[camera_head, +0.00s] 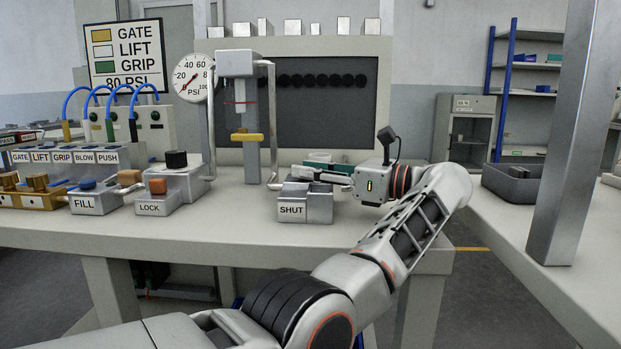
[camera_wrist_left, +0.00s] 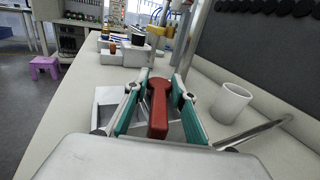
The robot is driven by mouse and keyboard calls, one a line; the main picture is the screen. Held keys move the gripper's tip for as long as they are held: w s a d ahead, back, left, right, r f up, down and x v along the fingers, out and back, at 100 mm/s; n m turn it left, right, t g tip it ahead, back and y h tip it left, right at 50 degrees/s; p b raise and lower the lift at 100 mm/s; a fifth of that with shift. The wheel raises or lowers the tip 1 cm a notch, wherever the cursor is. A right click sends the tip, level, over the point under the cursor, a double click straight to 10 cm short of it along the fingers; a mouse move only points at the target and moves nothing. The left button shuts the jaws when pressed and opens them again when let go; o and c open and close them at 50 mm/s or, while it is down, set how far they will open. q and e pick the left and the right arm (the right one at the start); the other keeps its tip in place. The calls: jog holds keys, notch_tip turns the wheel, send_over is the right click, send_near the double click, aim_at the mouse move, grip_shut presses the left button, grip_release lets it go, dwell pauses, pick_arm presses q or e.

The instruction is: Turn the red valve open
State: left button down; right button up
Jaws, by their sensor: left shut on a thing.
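The red valve (camera_wrist_left: 158,112) shows in the left wrist view as a long red handle with a rounded far end. It lies lengthwise between the green-padded fingers of my left gripper (camera_wrist_left: 157,80), which is shut on it. In the head view, my left gripper (camera_head: 308,172) reaches in from the right just above the grey valve block marked SHUT (camera_head: 306,206). The red handle is hidden there by the gripper. The block shows partly under the fingers in the left wrist view (camera_wrist_left: 107,97). My right gripper is in neither view.
The grey press stand (camera_head: 238,63) with a yellow piece rises left of the gripper. The LOCK box (camera_head: 155,204) and FILL box (camera_head: 92,203) stand farther left. A white cup (camera_wrist_left: 231,102) stands right of the fingers in the wrist view. A metal post (camera_head: 566,140) stands at the right.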

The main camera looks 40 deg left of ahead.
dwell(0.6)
pick_arm(q)
jog(key=c, duration=2)
grip_release()
jog(key=shift+c, duration=0.2)
